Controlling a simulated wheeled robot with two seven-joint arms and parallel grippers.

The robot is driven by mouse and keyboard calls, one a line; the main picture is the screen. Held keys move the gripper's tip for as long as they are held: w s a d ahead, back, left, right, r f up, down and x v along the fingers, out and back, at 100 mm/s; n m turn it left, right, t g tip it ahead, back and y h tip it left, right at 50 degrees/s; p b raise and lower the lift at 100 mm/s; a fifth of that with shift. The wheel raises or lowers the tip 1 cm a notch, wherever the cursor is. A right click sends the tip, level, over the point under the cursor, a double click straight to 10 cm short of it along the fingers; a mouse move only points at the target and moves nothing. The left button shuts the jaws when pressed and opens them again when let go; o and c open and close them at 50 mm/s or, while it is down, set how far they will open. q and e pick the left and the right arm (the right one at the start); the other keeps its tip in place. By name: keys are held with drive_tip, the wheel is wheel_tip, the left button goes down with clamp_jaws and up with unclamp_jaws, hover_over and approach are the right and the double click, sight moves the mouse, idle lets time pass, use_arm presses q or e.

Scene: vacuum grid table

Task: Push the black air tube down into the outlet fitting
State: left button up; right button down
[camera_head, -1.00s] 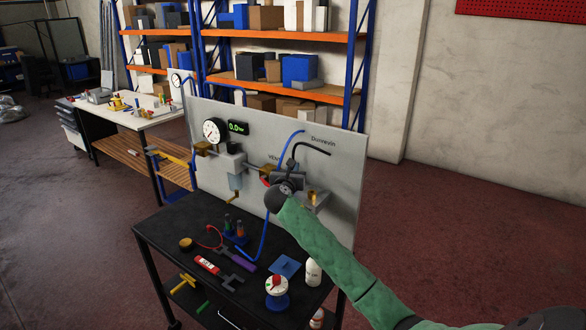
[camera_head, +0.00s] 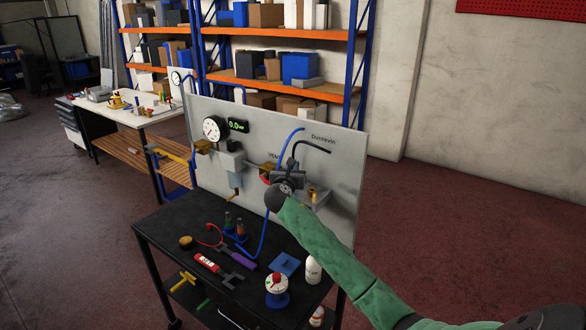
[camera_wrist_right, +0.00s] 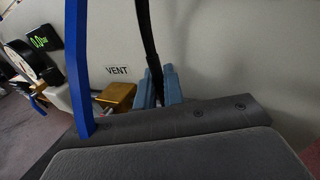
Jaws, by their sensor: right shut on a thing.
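The black air tube (camera_head: 312,147) arches out from the upright panel (camera_head: 345,180) in the head view. Its lower part runs down into my right gripper (camera_head: 287,178). In the wrist view the black tube (camera_wrist_right: 147,35) passes down between the two blue-grey fingertips (camera_wrist_right: 159,87), which are shut on it. The tube's lower end is hidden behind the gripper body. I cannot make out the outlet fitting under the gripper or tell whether the tube touches it. My left gripper is not in view.
A blue tube (camera_head: 283,148) rises close beside my right gripper. A brass fitting (camera_head: 312,192) is just right of it. A gauge (camera_head: 211,129) and a display (camera_head: 239,126) are at the panel's left. Tools, a bottle (camera_head: 313,270) and a blue spool (camera_head: 277,298) crowd the black table (camera_head: 165,228).

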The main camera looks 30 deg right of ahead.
drive_tip(key=shift+p, duration=0.85)
idle(0.7)
drive_tip(key=shift+f, duration=0.55)
idle(0.6)
drive_tip(key=c, duration=1.4)
unclamp_jaws()
drive_tip(key=shift+c, duration=0.2)
